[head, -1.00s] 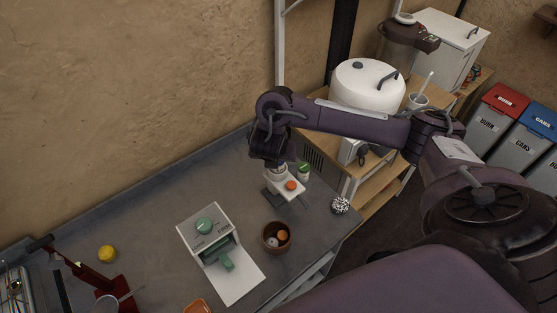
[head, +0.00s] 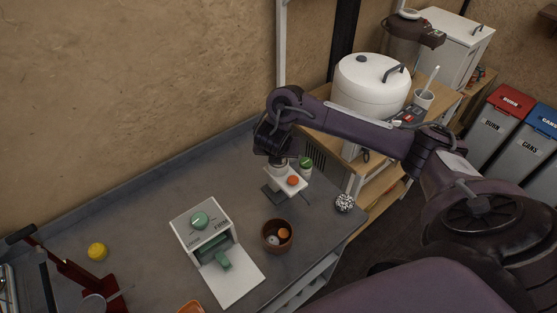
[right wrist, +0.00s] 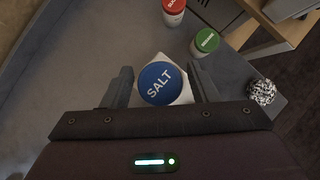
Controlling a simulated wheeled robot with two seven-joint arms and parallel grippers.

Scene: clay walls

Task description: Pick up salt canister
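The salt canister (right wrist: 160,83) shows in the right wrist view as a round blue lid marked SALT, with some white around it. My right gripper (right wrist: 162,88) is open, with one finger on each side of the lid and small gaps visible. In the head view my right arm reaches over the grey counter. A white block with an orange disc is at its end, and the salt canister cannot be made out there. My left gripper is not in view.
A green-lidded canister (right wrist: 207,41) and a red-lidded one (right wrist: 174,8) stand close beyond the salt. A speckled ball (head: 345,203), a brown bowl (head: 277,235) and a white-green device (head: 215,240) are nearby. Bare counter lies left of the canisters.

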